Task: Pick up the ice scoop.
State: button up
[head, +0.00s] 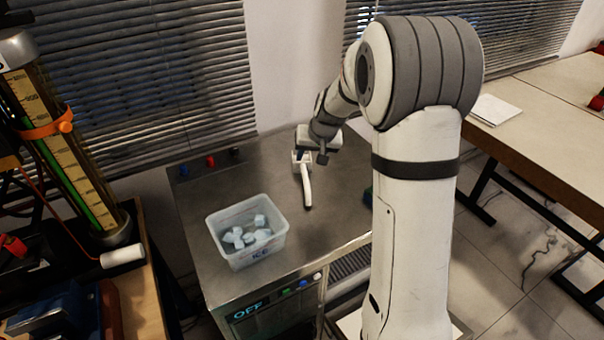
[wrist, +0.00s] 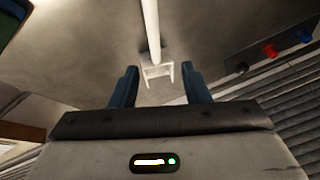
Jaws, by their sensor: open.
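The white ice scoop lies on the grey metal counter. Its long handle (head: 306,188) points toward the front in the head view, and its head end is partly hidden by my gripper (head: 301,156). In the wrist view the scoop's handle (wrist: 151,25) runs up the picture from a squarish white end (wrist: 158,74). My gripper (wrist: 160,80) is open, with one blue finger on each side of that white end in the picture. I see gaps on both sides, and I cannot tell the height between fingers and scoop.
A clear bin marked ICE (head: 233,258) with several pale cubes stands left of the scoop on the counter (head: 200,200). Red, blue and black knobs (head: 210,161) sit at the counter's back edge, near the blinds. A tall gauge tube (head: 75,165) stands at far left.

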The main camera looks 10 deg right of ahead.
send_over(305, 170)
jog(key=s+d, duration=0.1)
jog(key=s, duration=0.1)
notch_tip(305, 170, down, 4)
jog(key=x, duration=0.5)
jog(key=p+x, duration=0.1)
jog(key=x, duration=0.1)
jog(key=shift+s+a+f, duration=0.15)
jog(key=shift+s+f, duration=0.1)
jog(key=shift+f, duration=0.2)
grip_shut()
